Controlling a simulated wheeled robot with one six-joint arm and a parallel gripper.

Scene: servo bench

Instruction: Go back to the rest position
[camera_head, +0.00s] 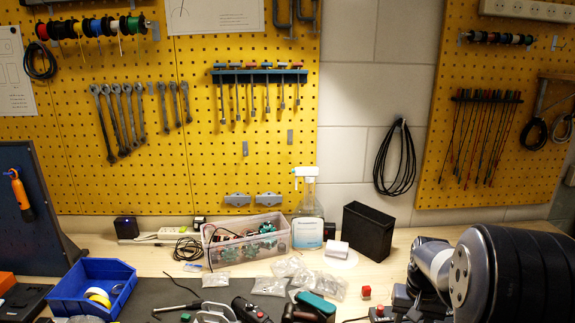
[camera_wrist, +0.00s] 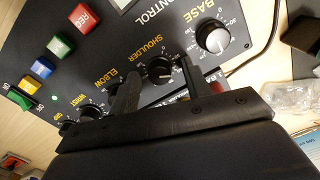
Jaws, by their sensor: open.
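The panel carries a BASE knob (camera_wrist: 212,37), a SHOULDER knob (camera_wrist: 160,70), and ELBOW and WRIST labels near partly covered knobs. A red button (camera_wrist: 83,17), a green button (camera_wrist: 60,46), a blue button (camera_wrist: 42,68) and a yellow button (camera_wrist: 29,86) line its left side. Whether the fingers touch the panel I cannot tell. In the head view my grey and black arm fills the lower right; its fingers cannot be made out there.
On the bench in the head view are a blue bin (camera_head: 70,291), a clear parts box (camera_head: 273,245), a spray bottle (camera_head: 308,228), a black box (camera_head: 368,232) and clear plastic bags (camera_head: 318,283). Tools crowd the front edge. Yellow pegboards (camera_head: 205,160) stand behind.

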